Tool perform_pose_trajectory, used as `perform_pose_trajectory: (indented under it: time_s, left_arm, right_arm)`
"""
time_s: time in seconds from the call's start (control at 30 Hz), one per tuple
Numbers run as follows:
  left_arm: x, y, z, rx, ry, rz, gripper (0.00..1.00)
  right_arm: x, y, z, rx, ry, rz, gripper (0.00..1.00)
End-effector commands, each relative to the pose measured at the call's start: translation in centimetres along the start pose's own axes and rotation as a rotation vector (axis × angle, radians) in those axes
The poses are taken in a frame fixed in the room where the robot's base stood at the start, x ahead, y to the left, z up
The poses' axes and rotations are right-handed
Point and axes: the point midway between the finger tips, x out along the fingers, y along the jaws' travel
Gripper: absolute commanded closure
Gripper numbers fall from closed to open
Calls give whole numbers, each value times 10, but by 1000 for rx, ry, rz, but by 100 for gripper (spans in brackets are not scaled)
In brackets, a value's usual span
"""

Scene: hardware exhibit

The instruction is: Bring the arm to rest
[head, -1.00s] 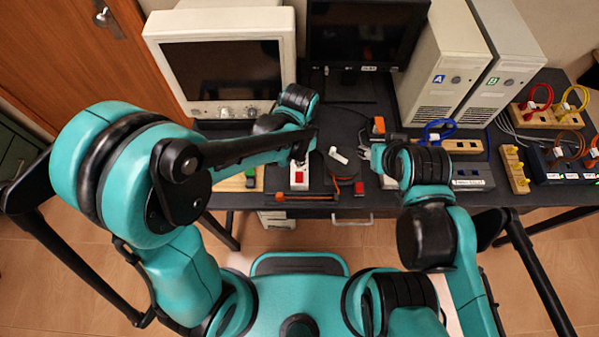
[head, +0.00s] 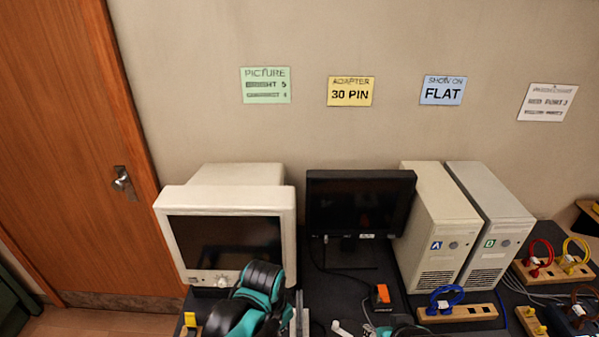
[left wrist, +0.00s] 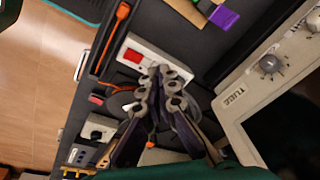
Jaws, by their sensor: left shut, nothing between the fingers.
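My left gripper is shut and empty in the left wrist view (left wrist: 165,76), its grey fingers together over the dark desk, just beside a white block with a red switch (left wrist: 132,57). In the head view my left arm comes up at the bottom edge in front of the old beige monitor (head: 225,205); grey parts of the left gripper (head: 300,318) show beside it, cut off below. A little of my right arm shows at the bottom, right of the middle; its fingers cannot be made out.
A black flat monitor (head: 360,205) and two beige computer towers (head: 435,225) stand behind on the desk. A wooden block with a blue cable (head: 455,312) lies in front of the towers. Colored cards hang on the wall. A wooden door (head: 70,150) is at the left.

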Motion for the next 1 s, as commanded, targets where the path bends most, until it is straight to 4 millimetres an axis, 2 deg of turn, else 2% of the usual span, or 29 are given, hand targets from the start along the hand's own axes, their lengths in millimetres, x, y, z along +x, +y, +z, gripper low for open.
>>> perform_pose_trajectory:
  time_s: [0.03, 0.2, 0.4, 0.5, 0.67, 1.0]
  left_arm:
    - [-8, -9, 14, -74, 35, -23, 100]
    - [-36, -33, 51, -324, 168, -101, 100]
    - [-55, -50, 93, -579, 317, -179, 100]
    - [-59, -54, 107, -664, 371, -204, 100]
    - [-62, -58, 118, -729, 415, -223, 100]
    - [-63, -58, 118, -737, 421, -226, 100]
  right_arm:
    - [5, 0, 4, 0, 0, 0, 60]
    - [14, 0, 10, 0, 0, 0, 60]
    - [22, 0, 16, 0, 0, 0, 60]
    - [24, 0, 17, 0, 0, 0, 60]
    - [26, 0, 18, 0, 0, 0, 60]
    - [25, 0, 18, 0, 0, 0, 60]
